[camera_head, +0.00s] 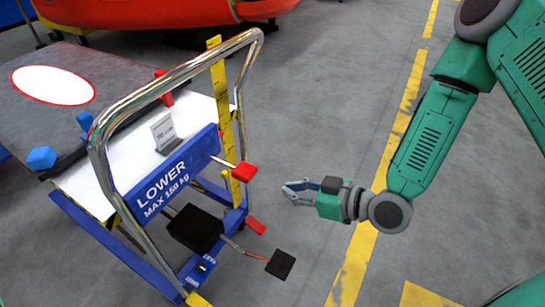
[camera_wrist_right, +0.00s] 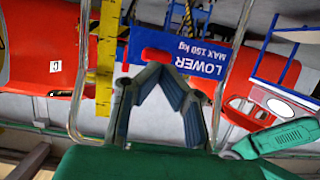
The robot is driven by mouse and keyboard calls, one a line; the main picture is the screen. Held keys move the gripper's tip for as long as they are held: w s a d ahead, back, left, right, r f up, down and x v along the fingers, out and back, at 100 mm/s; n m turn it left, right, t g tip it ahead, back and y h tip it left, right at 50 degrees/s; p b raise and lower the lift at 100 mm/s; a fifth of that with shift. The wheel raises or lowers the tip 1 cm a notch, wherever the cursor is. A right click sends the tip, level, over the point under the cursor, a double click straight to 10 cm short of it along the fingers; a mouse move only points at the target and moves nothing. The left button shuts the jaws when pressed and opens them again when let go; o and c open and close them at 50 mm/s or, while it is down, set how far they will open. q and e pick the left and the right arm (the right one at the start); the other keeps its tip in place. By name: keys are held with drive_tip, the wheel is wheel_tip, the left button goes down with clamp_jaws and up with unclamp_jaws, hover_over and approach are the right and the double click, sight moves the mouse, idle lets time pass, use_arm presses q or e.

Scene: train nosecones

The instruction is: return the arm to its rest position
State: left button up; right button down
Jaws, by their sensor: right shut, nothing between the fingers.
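My right arm (camera_head: 430,135), green with dark grey joints, comes in from the right edge of the head view and bends at a joint over the yellow floor line. Its right gripper (camera_head: 288,190) points left toward the trolley, over open floor and apart from it. In the right wrist view, the fingers of the right gripper (camera_wrist_right: 157,70) lean together to a peak, shut with nothing held. The trolley's upside-down blue sign shows behind them. My left gripper is in neither view.
A blue lift trolley (camera_head: 185,165) with a chrome handle (camera_head: 100,165), red levers (camera_head: 243,172) and a black pedal (camera_head: 281,264) stands at left. A grey panel (camera_head: 120,75) lies on it. A red shell (camera_head: 160,12) is at the back. Grey floor is clear between trolley and yellow line (camera_head: 405,110).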

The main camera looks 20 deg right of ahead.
drive_tip(key=shift+d, duration=0.1)
drive_tip(key=s+f+m+g+h+p, duration=0.1)
drive_tip(key=s+f+m+g+h, duration=0.3)
drive_tip(key=s+f, duration=0.5)
drive_tip(key=s+d+f+m+g+h, duration=0.1)
drive_tip(key=s+d+f+g+h, duration=0.1)
drive_tip(key=s, duration=0.4)
drive_tip(key=s+d+f+m+g+h+p, duration=0.1)
drive_tip(key=s+d+f+m+g+h, duration=0.1)
drive_tip(key=s+d+g, duration=0.2)
drive_tip(key=s+d, duration=0.2)
drive_tip(key=shift+s+g+h, duration=0.3)
drive_tip(key=shift+h, duration=0.1)
